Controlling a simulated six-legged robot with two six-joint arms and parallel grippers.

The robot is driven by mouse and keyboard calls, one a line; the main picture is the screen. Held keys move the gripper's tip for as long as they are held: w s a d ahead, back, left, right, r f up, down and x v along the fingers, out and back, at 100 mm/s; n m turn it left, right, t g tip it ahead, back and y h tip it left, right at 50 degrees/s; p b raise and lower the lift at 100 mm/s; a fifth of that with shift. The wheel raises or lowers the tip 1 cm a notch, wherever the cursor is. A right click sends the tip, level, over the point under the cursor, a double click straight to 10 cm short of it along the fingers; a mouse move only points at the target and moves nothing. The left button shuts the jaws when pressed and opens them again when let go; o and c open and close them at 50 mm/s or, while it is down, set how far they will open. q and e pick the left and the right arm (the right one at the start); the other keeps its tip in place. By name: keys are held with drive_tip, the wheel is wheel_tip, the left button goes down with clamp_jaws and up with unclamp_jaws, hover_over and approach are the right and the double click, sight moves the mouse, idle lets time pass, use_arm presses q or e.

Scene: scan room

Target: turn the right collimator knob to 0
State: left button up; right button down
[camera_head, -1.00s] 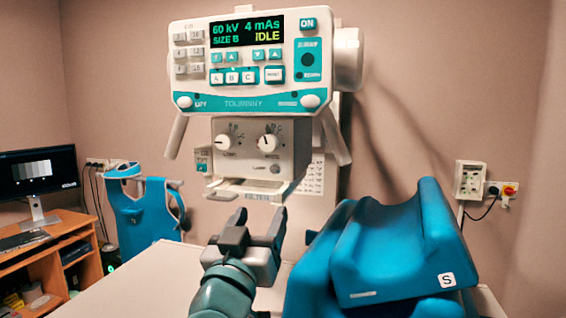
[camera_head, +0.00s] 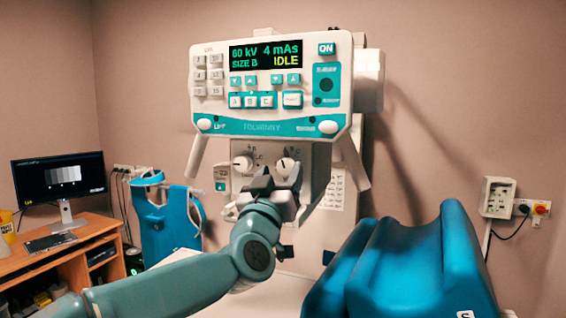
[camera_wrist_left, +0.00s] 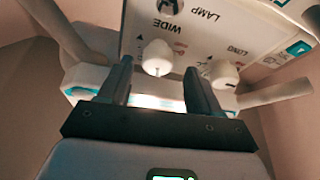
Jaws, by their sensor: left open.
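The right collimator knob (camera_head: 285,164) is a white dial on the collimator's front panel, its lower part hidden by my gripper in the head view. In the wrist view this knob (camera_wrist_left: 157,57) shows by the word WIDE. My left gripper (camera_head: 278,180) is open just in front of and below it. In the wrist view the left fingers (camera_wrist_left: 157,78) stand on either side of the knob's line, with a visible gap on each side. I cannot tell the knob's exact setting. The left collimator knob (camera_head: 243,163) also shows in the wrist view (camera_wrist_left: 222,73). My right gripper is not in view.
The control console (camera_head: 270,85) with its IDLE display hangs above the collimator. A blue padded support (camera_head: 415,260) stands at the lower right. A lamp button (camera_wrist_left: 168,5) is beyond the knob. A desk with a monitor (camera_head: 60,177) is at the left.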

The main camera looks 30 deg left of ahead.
use_arm(q)
drive_tip(key=shift+w+a+r, duration=0.1)
drive_tip(key=shift+w+r, duration=0.2)
drive_tip(key=shift+w, duration=0.7)
drive_tip(key=shift+s, duration=0.2)
drive_tip(key=shift+c, duration=1.2)
drive_tip(key=c, duration=0.8)
